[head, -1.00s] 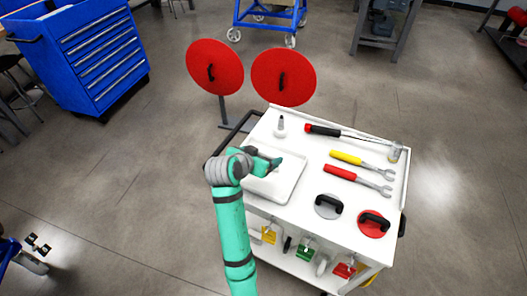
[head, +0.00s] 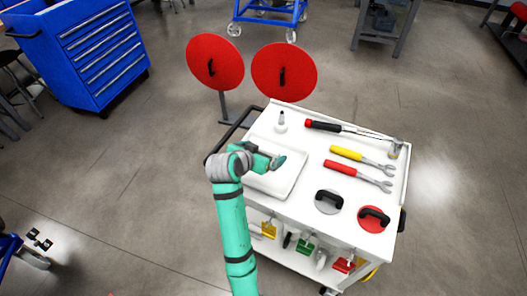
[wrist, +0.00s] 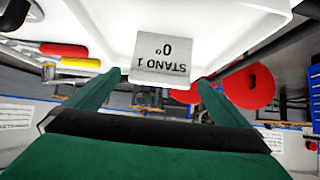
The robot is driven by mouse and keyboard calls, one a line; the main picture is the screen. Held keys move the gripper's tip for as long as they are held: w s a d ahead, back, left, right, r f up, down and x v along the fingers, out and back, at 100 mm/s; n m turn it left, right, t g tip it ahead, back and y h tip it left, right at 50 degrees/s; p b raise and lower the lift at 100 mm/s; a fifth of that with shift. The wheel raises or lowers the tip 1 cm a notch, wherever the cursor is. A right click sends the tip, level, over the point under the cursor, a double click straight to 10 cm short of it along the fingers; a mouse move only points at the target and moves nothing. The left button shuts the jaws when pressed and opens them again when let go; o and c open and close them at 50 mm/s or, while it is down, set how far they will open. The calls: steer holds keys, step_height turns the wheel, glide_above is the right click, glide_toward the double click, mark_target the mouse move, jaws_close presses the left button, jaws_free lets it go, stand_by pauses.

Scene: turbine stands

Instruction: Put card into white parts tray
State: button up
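The card (wrist: 165,58) is a small pale grey rectangle printed "STAND 1 0°", upside down in the wrist view. It shows against the white parts tray (wrist: 235,25), just beyond my fingertips. I cannot tell whether it lies flat on the tray floor. My gripper (wrist: 160,84) has its two green fingers spread apart, with the card's near edge roughly between the tips and no clear grip on it. In the head view my gripper (head: 277,161) is low over the white parts tray (head: 290,183), at the cart's left end. The card is not visible there.
Two large red discs (head: 215,62) stand behind.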

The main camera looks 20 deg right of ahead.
stand_by(0.4)
steer(key=shift+v, duration=3.5)
